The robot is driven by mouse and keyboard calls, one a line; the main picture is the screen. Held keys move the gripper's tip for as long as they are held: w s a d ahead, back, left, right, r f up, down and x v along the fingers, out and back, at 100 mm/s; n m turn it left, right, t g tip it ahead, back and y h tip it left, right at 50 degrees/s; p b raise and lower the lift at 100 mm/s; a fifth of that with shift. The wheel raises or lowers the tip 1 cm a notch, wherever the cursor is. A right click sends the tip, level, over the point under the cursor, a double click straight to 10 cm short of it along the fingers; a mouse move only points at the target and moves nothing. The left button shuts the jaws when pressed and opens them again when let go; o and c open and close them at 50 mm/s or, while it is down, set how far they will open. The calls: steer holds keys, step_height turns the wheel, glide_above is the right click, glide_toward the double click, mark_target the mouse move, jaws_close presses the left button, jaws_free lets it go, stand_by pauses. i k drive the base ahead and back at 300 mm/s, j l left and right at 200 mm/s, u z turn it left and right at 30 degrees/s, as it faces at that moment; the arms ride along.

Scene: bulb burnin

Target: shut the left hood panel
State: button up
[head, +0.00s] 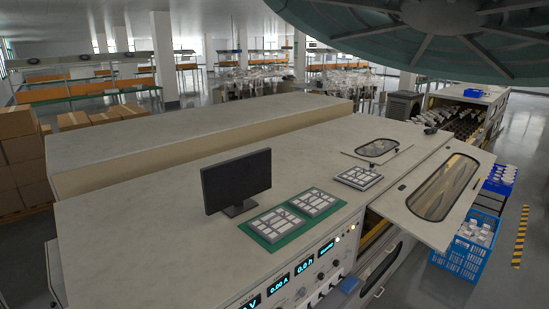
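A pale hood panel (408,211) with a long rounded window (445,187) stands open at the right end of the big grey machine. It juts out past the front edge, and a dark opening shows beneath it. A smaller windowed plate (377,150) lies on the top behind it. I cannot tell whether the jutting panel is the left one, since any partner panel is not clearly seen. My gripper is not in view.
A monitor (236,181) and keypads on a green mat (270,246) sit on the machine top (130,235). Blue crates (466,262) stand on the floor under the jutting panel, beside a yellow-black floor stripe (521,235). A large green spoked disc (400,25) hangs across the upper right.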

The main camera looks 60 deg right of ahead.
mark_target(393, 205)
steer(key=k+l+z, duration=0.15)
steer(key=l, duration=0.55)
steer(key=l+z, duration=0.2)
steer(key=l, duration=0.45)
steer(key=l+z, duration=0.15)
steer(key=l, duration=0.55)
steer(key=i+l+z, duration=0.2)
steer(key=l, duration=0.5)
steer(key=l+z, duration=0.15)
steer(key=l, duration=0.55)
steer(key=i+l+z, duration=0.2)
steer(key=l, duration=0.45)
steer(key=i+l+z, duration=0.15)
steer(key=l, duration=0.5)
steer(key=i+l+z, duration=0.2)
steer(key=l, duration=0.45)
steer(key=i+l, duration=0.1)
steer(key=l, duration=0.25)
steer(key=i+l+z, duration=0.1)
steer(key=l, duration=0.3)
steer(key=i+l+z, duration=0.1)
steer(key=l, duration=0.25)
steer(key=i+l, duration=0.1)
steer(key=l, duration=0.25)
steer(key=i+l+z, duration=0.1)
steer(key=l, duration=0.3)
